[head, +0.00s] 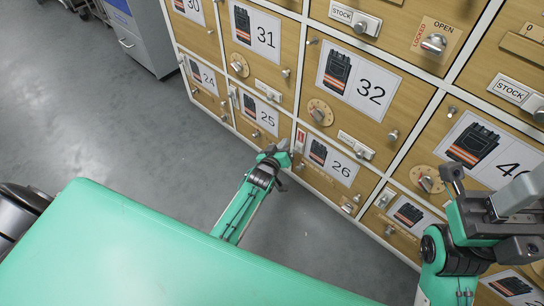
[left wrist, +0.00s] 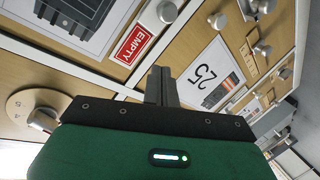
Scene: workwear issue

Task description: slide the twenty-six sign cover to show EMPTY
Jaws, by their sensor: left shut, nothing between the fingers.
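Door 26 (head: 343,174) is low in the locker wall, with a vest card on it. Its narrow sign stands upright left of the card, and its upper part shows red (head: 301,137) in the head view. In the left wrist view the red sign (left wrist: 133,45) reads EMPTY, uncovered, with a round metal knob (left wrist: 166,11) beside its end. My left gripper (head: 277,148) is shut and empty, close left of the sign; its fingertips (left wrist: 161,72) are apart from the red face. My right gripper (head: 485,195) is at the right; its jaw opening is unclear.
Door 25 (head: 267,117) is to the left, with its own card, seen upside down in the wrist view (left wrist: 204,75). Knobs, a dial (head: 320,112) and STOCK signs stick out of the wall. A blue-grey cabinet (head: 135,42) stands at upper left.

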